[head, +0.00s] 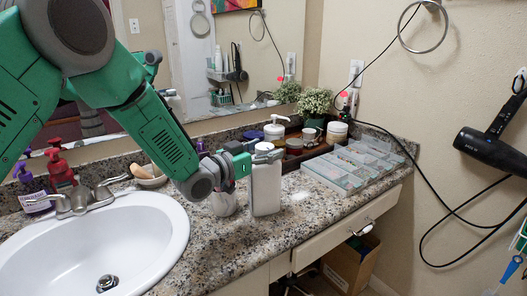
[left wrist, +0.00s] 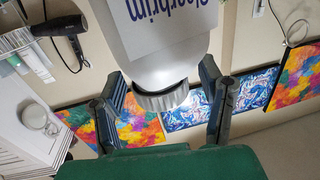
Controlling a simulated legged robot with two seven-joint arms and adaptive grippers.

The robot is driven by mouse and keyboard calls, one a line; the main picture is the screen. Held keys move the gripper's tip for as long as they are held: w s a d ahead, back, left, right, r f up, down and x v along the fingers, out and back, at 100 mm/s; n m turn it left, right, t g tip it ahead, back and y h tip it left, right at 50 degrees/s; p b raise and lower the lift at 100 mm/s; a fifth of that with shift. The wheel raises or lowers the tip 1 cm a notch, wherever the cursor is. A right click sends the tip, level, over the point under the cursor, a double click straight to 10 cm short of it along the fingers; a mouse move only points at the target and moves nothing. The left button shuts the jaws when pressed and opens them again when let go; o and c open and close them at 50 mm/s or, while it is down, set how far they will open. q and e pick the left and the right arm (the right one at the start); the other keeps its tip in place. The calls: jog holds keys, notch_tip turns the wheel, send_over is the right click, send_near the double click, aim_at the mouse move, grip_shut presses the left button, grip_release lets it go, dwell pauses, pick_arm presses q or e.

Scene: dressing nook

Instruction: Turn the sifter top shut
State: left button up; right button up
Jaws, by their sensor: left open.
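A white bottle (head: 265,185) stands upright on the granite counter, right of the sink. In the left wrist view the bottle (left wrist: 165,40) shows upside down, with blue lettering and a grey ridged sifter top (left wrist: 162,97). My left gripper (head: 252,158) is at the height of the bottle's top and partly hides it in the head view. In the left wrist view my left gripper (left wrist: 163,95) is open, with one finger on each side of the sifter top and a gap showing at both sides. My right gripper is not in view.
A clear organizer (head: 350,168) and a brown tray with jars (head: 290,160) lie to the right and behind. The sink (head: 90,245) and faucet (head: 82,200) are left. The front counter is clear.

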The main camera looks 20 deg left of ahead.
pick_arm(q)
jog(key=v, duration=1.2)
jog(key=shift+a, duration=0.1)
